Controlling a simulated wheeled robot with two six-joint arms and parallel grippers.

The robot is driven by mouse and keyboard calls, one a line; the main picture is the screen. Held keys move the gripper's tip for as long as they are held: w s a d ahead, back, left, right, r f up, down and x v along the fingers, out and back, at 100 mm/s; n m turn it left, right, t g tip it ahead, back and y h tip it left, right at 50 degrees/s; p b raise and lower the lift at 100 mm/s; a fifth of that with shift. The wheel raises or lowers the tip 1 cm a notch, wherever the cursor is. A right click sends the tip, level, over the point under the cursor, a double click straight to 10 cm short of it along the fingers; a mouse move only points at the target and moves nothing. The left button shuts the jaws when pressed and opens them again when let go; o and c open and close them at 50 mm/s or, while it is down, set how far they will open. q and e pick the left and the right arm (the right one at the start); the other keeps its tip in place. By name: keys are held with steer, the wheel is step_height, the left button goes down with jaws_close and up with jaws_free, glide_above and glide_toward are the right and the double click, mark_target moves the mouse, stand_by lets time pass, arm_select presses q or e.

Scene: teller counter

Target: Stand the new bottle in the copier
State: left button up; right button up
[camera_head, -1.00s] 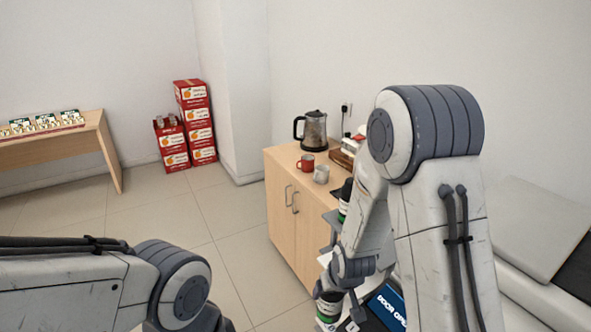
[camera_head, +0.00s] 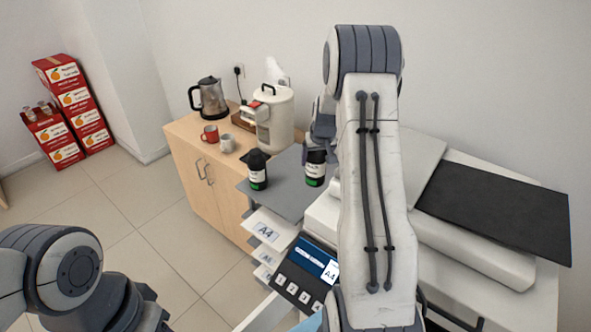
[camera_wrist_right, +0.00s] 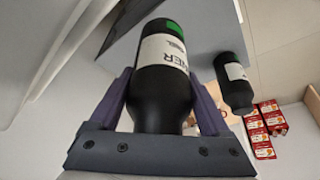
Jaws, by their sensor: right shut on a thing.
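A black bottle (camera_head: 315,170) with a white label and green band is in my right gripper (camera_head: 318,132), whose fingers are shut on it; it also shows in the right wrist view (camera_wrist_right: 163,85). It looks upright, over or on the grey shelf (camera_head: 290,203) beside the copier; I cannot tell whether its base touches. A second, similar bottle (camera_head: 257,172) stands on the same shelf to the left, and shows in the right wrist view (camera_wrist_right: 233,82). The copier (camera_head: 470,238) is partly hidden behind my right arm. My left gripper is out of view.
The copier's panel (camera_head: 305,272) and A4 paper trays (camera_head: 268,232) are below the shelf. A wooden cabinet (camera_head: 190,150) behind holds a kettle (camera_head: 209,98), a red mug (camera_head: 210,133), a light mug (camera_head: 227,143) and a cream container (camera_head: 275,118). Red boxes (camera_head: 75,105) stand far left.

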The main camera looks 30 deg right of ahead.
steer(key=w+a+f+p, duration=0.1)
steer(key=w+f+p, duration=0.2)
steer(key=w+a+f+p, duration=0.1)
steer(key=w+f+p, duration=0.2)
steer(key=w+a+f+p, duration=0.1)
steer(key=w+f+p, duration=0.2)
steer(key=shift+w, duration=0.35)
steer(key=shift+f, duration=0.1)
steer(key=shift+f, duration=0.15)
steer(key=o, duration=1.6)
steer(key=shift+c, duration=0.2)
